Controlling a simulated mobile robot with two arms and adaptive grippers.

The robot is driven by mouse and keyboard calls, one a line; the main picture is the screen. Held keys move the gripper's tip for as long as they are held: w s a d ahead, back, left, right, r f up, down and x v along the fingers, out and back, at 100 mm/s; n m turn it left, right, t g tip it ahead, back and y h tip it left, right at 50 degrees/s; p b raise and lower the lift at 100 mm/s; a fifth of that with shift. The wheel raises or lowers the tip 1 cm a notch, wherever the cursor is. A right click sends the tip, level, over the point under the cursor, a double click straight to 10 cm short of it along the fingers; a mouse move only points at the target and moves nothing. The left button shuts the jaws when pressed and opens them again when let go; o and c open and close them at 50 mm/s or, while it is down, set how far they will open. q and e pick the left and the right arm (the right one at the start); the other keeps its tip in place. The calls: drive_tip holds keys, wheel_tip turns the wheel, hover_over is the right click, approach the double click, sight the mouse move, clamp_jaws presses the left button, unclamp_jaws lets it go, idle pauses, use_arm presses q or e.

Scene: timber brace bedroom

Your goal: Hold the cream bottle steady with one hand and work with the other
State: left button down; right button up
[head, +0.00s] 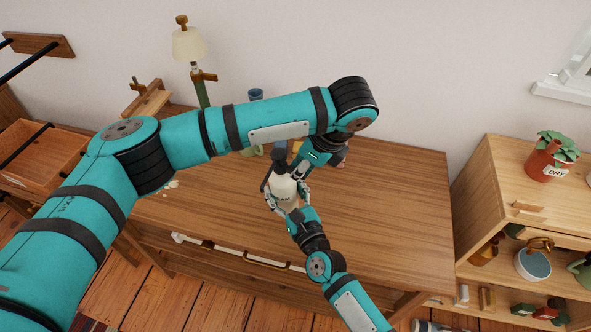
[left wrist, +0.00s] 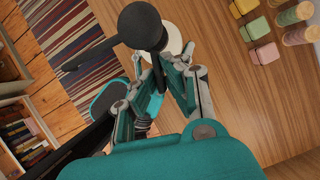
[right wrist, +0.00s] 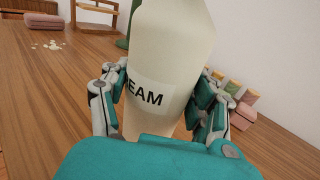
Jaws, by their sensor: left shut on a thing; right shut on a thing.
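The cream bottle (head: 284,188) stands upright or nearly so over the wooden table, pale with a dark knobbed top and a thin spout. Its label, partly hidden, reads "EAM" in the right wrist view (right wrist: 165,60). My right gripper (head: 289,205) is shut on the bottle's body from the near side. My left gripper (head: 292,170) reaches down from the far side and is shut at the bottle's dark top (left wrist: 143,25). The exact contact there is partly hidden by the knob. The bottle's pale shoulder (left wrist: 177,40) shows beyond the left fingers.
The table (head: 400,200) is clear at the right. A lamp (head: 190,45) and blue cup (head: 256,94) stand at the back. Small coloured blocks (left wrist: 264,53) and rolls (left wrist: 295,13) lie near the bottle. White bits (head: 171,185) lie left. A shelf (head: 480,190) stands right.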

drive_tip(key=shift+w+d, duration=0.2)
drive_tip(key=shift+d, duration=0.05)
use_arm(q)
drive_tip(key=shift+w+d+f+n+g+y, duration=0.15)
drive_tip(key=shift+w+n+g, duration=0.25)
drive_tip(key=shift+n, duration=0.65)
drive_tip(key=shift+w+d+r+n+g+y, duration=0.1)
drive_tip(key=shift+w+d+n+g, duration=0.2)
drive_tip(key=shift+n, duration=0.7)
drive_tip(key=shift+w+d+f+n+g+y, duration=0.15)
drive_tip(key=shift+w+n+g, duration=0.3)
drive_tip(key=shift+n, duration=0.6)
use_arm(e)
drive_tip(key=shift+a, duration=0.1)
use_arm(q)
drive_tip(key=c, duration=1.5)
unclamp_jaws()
drive_tip(key=shift+r, duration=0.1)
use_arm(e)
drive_tip(key=shift+c, duration=0.2)
drive_tip(key=shift+a, duration=0.1)
drive_tip(key=shift+s, duration=0.1)
use_arm(q)
drive_tip(key=v, duration=1.2)
